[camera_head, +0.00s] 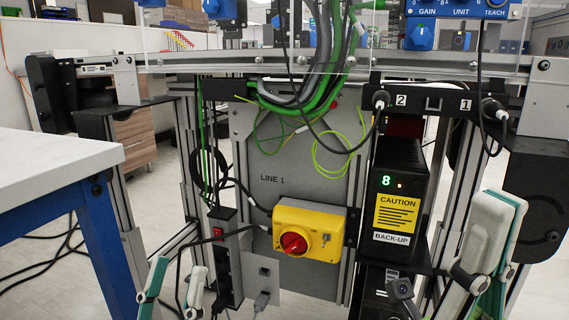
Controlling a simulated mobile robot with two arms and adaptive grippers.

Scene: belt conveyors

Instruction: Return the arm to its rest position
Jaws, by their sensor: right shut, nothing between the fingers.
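My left gripper (178,266) shows at the bottom edge, left of centre. Its two white and teal fingers point up and stand apart with an empty gap between them. My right gripper (503,205) is larger in view at the lower right. Its fingers point up and lie close together, shut with nothing between them. It is in front of the conveyor frame, to the right of the black back-up unit (398,180). Most of both arms is outside the view.
A yellow switch box with a red knob (293,243) is on the grey LINE 1 panel (300,180). Cables (300,100) hang from the conveyor frame (270,60). A white table with blue legs (50,165) stands at the left. Floor shows between table and frame.

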